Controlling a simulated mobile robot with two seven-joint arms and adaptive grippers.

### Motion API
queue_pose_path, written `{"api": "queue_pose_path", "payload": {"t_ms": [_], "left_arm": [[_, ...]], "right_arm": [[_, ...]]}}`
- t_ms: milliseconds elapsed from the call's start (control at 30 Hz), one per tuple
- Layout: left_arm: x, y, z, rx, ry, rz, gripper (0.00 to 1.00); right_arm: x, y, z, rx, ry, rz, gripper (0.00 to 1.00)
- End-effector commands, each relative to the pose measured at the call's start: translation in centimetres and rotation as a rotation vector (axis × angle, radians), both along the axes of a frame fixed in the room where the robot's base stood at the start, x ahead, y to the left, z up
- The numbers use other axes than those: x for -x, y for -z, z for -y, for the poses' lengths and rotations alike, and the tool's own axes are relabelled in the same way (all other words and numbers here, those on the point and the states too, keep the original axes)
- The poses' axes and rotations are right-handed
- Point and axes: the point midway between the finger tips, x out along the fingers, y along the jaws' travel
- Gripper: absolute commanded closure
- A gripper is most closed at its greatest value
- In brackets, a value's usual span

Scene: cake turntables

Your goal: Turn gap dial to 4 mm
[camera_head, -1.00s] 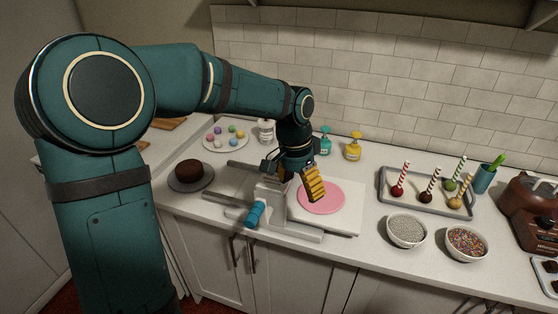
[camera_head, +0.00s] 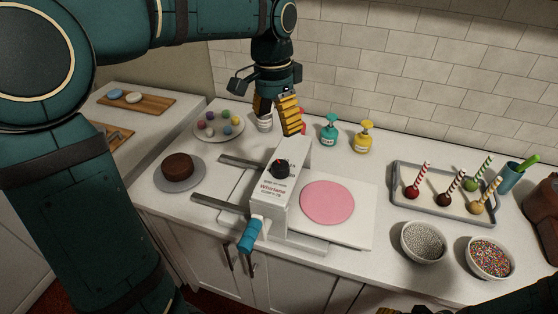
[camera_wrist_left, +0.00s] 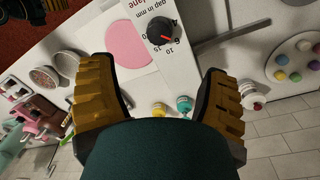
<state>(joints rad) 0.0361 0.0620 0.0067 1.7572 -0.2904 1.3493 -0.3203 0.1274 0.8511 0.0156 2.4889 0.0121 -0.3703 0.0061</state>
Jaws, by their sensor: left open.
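The gap dial (camera_head: 280,167) is a round black knob on top of the white sheeter (camera_head: 272,212). It also shows in the left wrist view (camera_wrist_left: 159,30), with a red pointer and printed numbers beside "gap in mm". The pointer aims at the side with the numbers, seemingly near 6; the exact reading is too small to be sure. My left gripper (camera_head: 279,116) is open and empty, above and behind the dial, apart from it. Its yellow-padded fingers (camera_wrist_left: 162,82) stand wide apart in the wrist view. Of my right gripper, at most a yellow-and-dark bit shows at the bottom edge.
A blue-handled crank (camera_head: 250,235) sticks out at the sheeter's front. A pink disc (camera_head: 327,202) lies on the board at its right, a chocolate cake (camera_head: 178,166) stands left. Teal (camera_head: 329,130) and yellow (camera_head: 365,136) bottles stand close behind. The cake-pop tray (camera_head: 405,177) is right.

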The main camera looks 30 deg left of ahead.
Motion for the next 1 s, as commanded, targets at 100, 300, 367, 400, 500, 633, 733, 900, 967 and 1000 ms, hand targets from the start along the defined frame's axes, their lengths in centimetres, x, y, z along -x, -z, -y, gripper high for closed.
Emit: {"api": "queue_pose_path", "payload": {"t_ms": [100,300,367,400,500,633,733,900,967,1000], "left_arm": [[0.1,2.1,0.1,0.000,-0.001,-0.005,0.24],[0.2,6.1,0.4,-0.001,-0.001,-0.004,0.24],[0.3,7.3,0.4,0.000,-0.001,-0.005,0.24],[0.3,8.0,0.5,-0.001,-0.001,-0.005,0.24],[0.3,9.7,0.6,-0.001,-0.002,-0.004,0.24],[0.3,11.5,0.7,0.000,-0.001,-0.003,0.24],[0.3,12.3,0.8,0.000,-0.001,-0.002,0.24],[0.3,12.8,0.8,0.001,-0.001,-0.001,0.24],[0.3,12.8,0.8,0.001,-0.001,-0.001,0.24],[0.3,12.8,0.8,0.001,-0.001,-0.001,0.24]], "right_arm": [[0.1,0.6,0.0,0.000,-0.002,-0.003,0.53],[0.4,1.4,-0.1,-0.002,-0.007,-0.009,0.53],[0.5,1.6,-0.1,-0.002,-0.008,-0.011,0.53],[0.5,1.8,-0.1,-0.002,-0.009,-0.012,0.53],[0.7,2.1,-0.1,-0.003,-0.012,-0.014,0.53],[0.8,2.4,-0.1,-0.004,-0.014,-0.017,0.53],[0.8,2.6,-0.2,-0.004,-0.015,-0.019,0.53],[0.9,2.6,-0.2,-0.005,-0.016,-0.019,0.53],[0.9,2.6,-0.2,-0.005,-0.015,-0.019,0.53],[0.9,2.6,-0.2,-0.005,-0.015,-0.019,0.53]]}}
